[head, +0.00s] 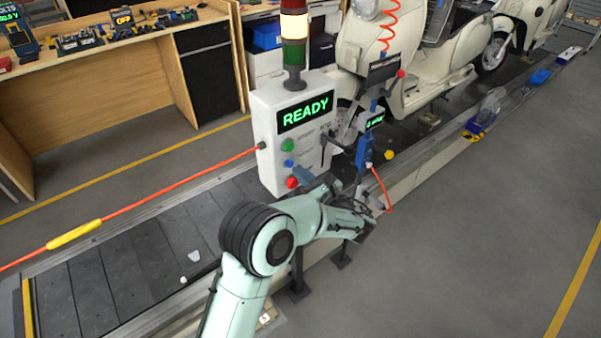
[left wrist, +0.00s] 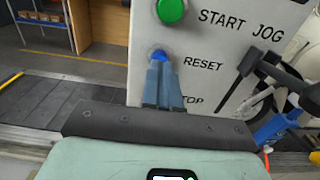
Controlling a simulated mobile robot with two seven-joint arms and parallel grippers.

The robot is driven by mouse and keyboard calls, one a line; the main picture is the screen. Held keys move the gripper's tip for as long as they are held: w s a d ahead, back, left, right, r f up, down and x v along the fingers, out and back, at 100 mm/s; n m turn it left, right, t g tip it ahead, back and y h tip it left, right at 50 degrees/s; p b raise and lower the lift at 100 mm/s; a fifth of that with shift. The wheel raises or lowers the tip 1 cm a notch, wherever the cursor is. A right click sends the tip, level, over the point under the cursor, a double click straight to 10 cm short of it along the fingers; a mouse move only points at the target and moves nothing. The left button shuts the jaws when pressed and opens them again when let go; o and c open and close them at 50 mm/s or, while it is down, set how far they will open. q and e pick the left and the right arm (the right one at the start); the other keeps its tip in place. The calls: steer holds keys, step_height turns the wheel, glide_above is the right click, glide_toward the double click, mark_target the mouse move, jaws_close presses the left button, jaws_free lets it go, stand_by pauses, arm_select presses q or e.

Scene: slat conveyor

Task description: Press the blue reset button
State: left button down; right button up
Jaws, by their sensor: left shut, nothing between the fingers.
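The blue reset button (head: 288,163) is on the front of the white control box (head: 265,120), between a green button (head: 287,145) and a red one (head: 292,182). In the left wrist view the blue button (left wrist: 159,54) shows just beyond the fingertips, left of the word RESET. My left gripper (head: 299,172) is shut and empty, its fingers (left wrist: 160,66) pointing at the button. The tips overlap the button's lower edge in the wrist view; I cannot tell whether they touch it. The box display reads READY. My right gripper is not in view.
A signal tower (head: 293,40) with its middle section lit stands on the box. An orange cable (head: 170,192) runs left from it. Cream scooters (head: 405,60) stand on the slat conveyor (head: 110,262) behind. A blue tool (head: 366,150) hangs right of the box. Grey floor is clear at right.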

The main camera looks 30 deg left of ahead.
arm_select(q)
steer(key=b+v, duration=0.1)
steer(key=v, duration=1)
steer(key=shift+d, duration=0.2)
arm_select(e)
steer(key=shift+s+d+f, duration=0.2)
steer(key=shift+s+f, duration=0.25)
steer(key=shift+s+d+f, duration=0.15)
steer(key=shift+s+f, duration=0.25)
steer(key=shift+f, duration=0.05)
arm_select(q)
steer(key=shift+f, duration=0.15)
